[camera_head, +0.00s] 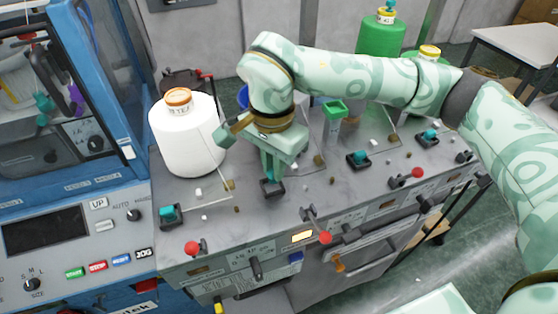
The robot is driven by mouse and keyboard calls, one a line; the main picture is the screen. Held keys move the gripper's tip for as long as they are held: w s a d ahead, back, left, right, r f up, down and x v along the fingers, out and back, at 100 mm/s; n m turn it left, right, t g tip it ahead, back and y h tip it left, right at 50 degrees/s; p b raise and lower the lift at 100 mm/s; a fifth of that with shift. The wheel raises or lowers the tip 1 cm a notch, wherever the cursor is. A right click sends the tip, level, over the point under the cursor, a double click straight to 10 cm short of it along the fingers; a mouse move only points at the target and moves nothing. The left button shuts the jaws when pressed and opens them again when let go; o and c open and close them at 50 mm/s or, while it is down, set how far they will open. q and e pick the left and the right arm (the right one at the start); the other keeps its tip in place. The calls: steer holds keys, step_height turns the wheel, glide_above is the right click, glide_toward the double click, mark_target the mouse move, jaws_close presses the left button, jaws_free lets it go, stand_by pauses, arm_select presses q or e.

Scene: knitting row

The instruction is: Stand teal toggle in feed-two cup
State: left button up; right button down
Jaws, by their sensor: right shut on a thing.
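My right arm reaches in from the right, and its gripper (272,180) points down at the grey machine top. It is shut on a teal toggle, mostly hidden between the fingers. The toggle sits at a small black cup (273,189), second from the left in the row. The fingers hide whether the toggle stands upright or is fully seated. Other teal toggles show at the left cup (168,212) and at two cups to the right, a nearer one (359,157) and a farther one (430,134). My left gripper is not in view.
A white yarn cone (187,137) stands left of my gripper. Green cones (380,38) stand at the back. Red-knobbed levers (325,237) line the front edge of the grey top (245,215). A blue-framed machine (140,120) is at the left.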

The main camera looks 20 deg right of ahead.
steer(key=shift+a, duration=0.2)
steer(key=shift+f, duration=0.25)
stand_by(0.3)
steer(key=shift+f+b, duration=0.75)
steer(key=shift+f, duration=0.1)
steer(key=c, duration=1.4)
jaws_free()
steer(key=shift+o, duration=0.2)
steer(key=shift+r, duration=0.1)
step_height(320, 180, up, 16)
